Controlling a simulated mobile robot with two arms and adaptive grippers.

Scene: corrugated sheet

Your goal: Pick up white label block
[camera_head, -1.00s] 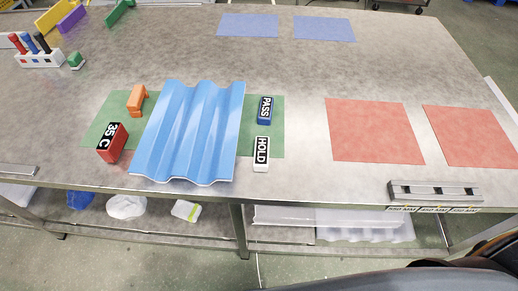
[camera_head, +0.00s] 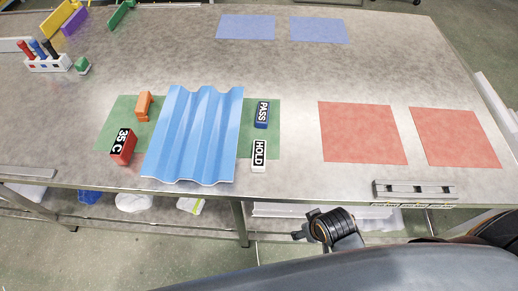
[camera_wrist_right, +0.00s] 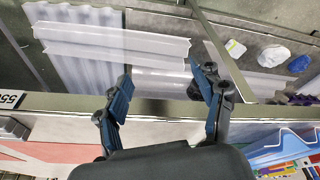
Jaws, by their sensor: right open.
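I cannot make out the white block there. My left gripper is not in view.
A red block (camera_head: 123,147) and an orange block (camera_head: 143,106) are left of the sheet, on a green mat (camera_head: 275,140). A metal rail (camera_head: 414,190) lies at the right front edge. Red mats (camera_head: 362,132) lie at the right. A shelf below holds clear sheets (camera_wrist_right: 110,40).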

